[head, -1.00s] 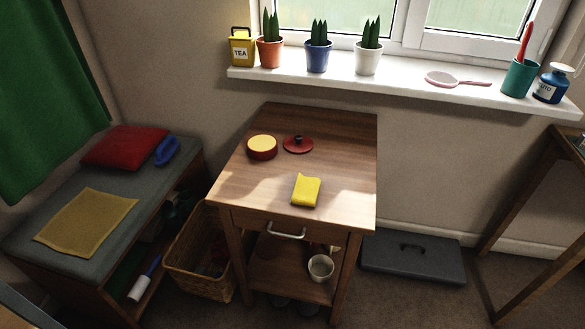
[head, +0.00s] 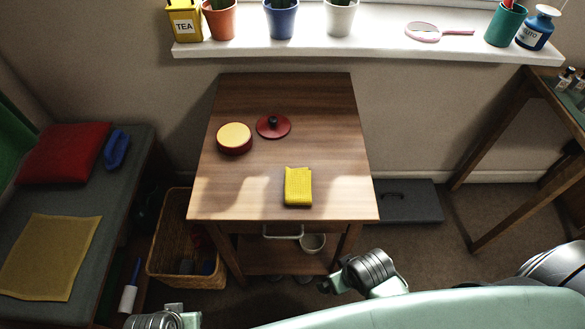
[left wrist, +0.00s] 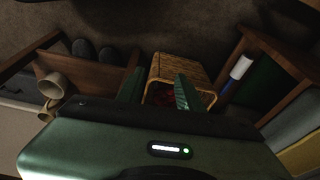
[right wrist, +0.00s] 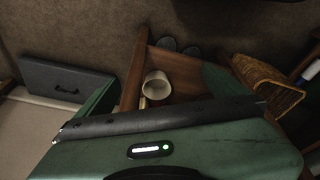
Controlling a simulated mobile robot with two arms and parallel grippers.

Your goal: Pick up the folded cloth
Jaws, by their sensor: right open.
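The folded cloth (head: 298,187) is bright yellow and lies on the wooden trolley top (head: 240,190), near its front edge, right of the middle. It is not in either wrist view. My left gripper (left wrist: 159,90) is open in the left wrist view, with a gap between its green fingers and a wicker basket beyond them. My right gripper (right wrist: 160,92) is open and empty in the right wrist view, its fingers wide apart, facing the trolley's lower shelf and a cup. In the head view only parts of my arms show at the bottom edge, in front of the trolley.
A red tin with a yellow top (head: 234,138) and a red lid (head: 273,126) stand behind the cloth. The wicker basket (head: 181,275) is left of the trolley. A bench (head: 105,215) stands at left, a grey case (head: 410,203) at right. The sill (head: 370,40) holds pots.

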